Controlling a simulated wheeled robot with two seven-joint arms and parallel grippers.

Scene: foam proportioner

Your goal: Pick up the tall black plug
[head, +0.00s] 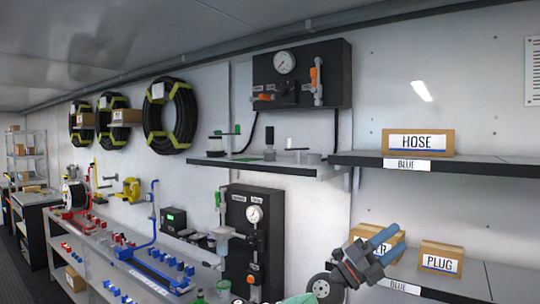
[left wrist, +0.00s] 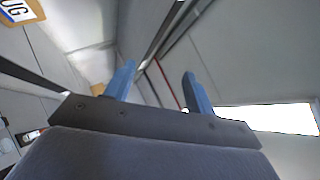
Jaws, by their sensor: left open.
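A dark upright piece (head: 269,143), which looks like the tall black plug, stands on the small grey wall shelf (head: 290,170) in the middle of the head view. It is small there, so I cannot be sure of its shape. My left gripper (head: 388,244), with blue fingers, is at the lower right, well below and to the right of that piece. Its fingers are apart and nothing is between them. In the left wrist view the open fingers (left wrist: 158,74) point toward the ceiling and wall, and no plug shows there. My right gripper is not in view.
At right are the HOSE box (head: 420,142) and PLUG box (head: 441,259); another box (head: 378,236) sits behind my gripper.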

